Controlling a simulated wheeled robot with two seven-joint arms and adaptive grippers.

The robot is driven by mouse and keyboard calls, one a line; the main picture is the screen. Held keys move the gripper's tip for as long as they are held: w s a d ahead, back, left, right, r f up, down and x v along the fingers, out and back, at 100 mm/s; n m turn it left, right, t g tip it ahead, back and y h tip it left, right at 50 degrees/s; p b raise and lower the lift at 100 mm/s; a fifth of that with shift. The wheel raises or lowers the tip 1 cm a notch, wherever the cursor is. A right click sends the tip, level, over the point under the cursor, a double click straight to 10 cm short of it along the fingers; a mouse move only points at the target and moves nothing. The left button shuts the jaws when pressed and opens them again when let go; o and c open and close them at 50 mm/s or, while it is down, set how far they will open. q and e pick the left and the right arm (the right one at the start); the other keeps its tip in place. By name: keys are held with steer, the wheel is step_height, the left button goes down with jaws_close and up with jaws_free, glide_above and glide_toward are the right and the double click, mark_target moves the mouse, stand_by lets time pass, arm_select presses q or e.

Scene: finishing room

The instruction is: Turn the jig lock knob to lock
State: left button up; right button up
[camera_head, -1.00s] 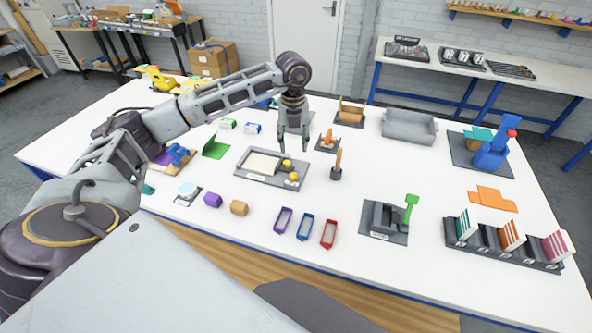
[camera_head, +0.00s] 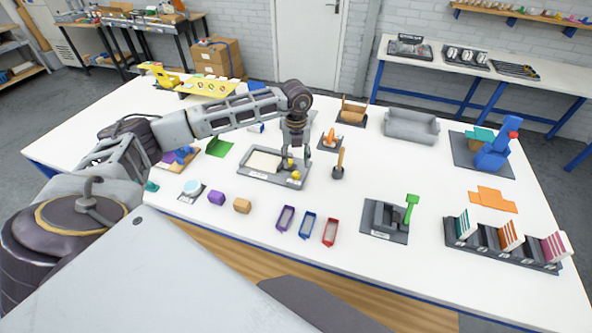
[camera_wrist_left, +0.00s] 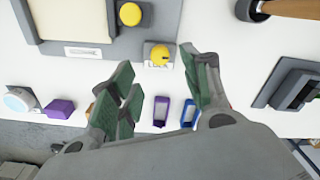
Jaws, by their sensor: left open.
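The jig (camera_head: 262,180) is a grey tray with a pale panel (camera_head: 264,161), on the white table. Two yellow knobs are on its right side: a rear one (camera_head: 290,163) and a front one (camera_head: 295,175). In the left wrist view the front knob (camera_wrist_left: 159,52) has a mark on top and sits above a small white label, too small to read surely. My left gripper (camera_head: 296,163) is open and points down over the knobs. In the left wrist view its green-padded fingers (camera_wrist_left: 160,66) lie either side of the front knob; I cannot tell their height. My right gripper is out of view.
A wooden-handled tool (camera_head: 339,163) stands upright in a holder just right of the jig. Purple, blue and red trays (camera_head: 307,225) lie in front. A grey fixture with a green lever (camera_head: 411,208) stands at front right. Purple and tan blocks (camera_head: 242,206) lie at front left.

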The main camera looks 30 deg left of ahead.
mark_target(296, 173)
arm_select(q)
steer(key=shift+f+p, duration=0.6)
steer(key=shift+f, duration=2.85)
steer(key=shift+c, duration=0.5)
steer(key=c, duration=1)
